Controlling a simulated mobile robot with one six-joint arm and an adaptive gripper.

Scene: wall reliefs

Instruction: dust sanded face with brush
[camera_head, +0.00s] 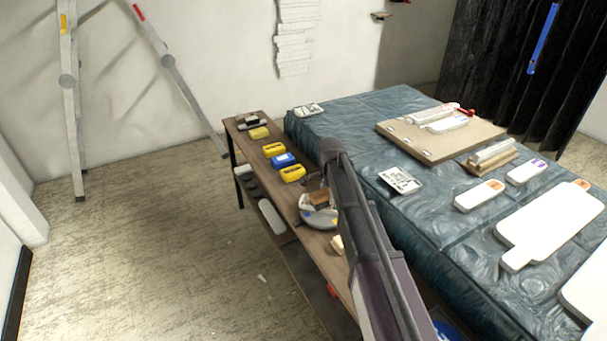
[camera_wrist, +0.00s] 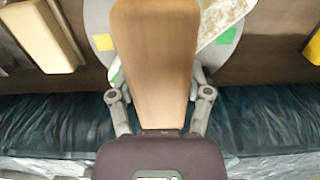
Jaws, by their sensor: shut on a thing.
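My gripper (camera_wrist: 160,82) is shut on a pale wooden piece, which looks like the brush's handle (camera_wrist: 155,50). Its bristles are not visible. In the wrist view the handle is above a grey round plate (camera_wrist: 97,20) with yellow and green patches. In the head view my arm hides most of the gripper, and a brown block (camera_head: 320,198) shows by the grey plate (camera_head: 312,216). White relief pieces lie on a tan board (camera_head: 400,131) on the blue-covered table. One stepped white piece (camera_head: 494,150) sits on a small wooden base. I cannot tell which face is sanded.
A ladder (camera_head: 72,80) stands at the left. Floor left of the bench is mostly clear.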

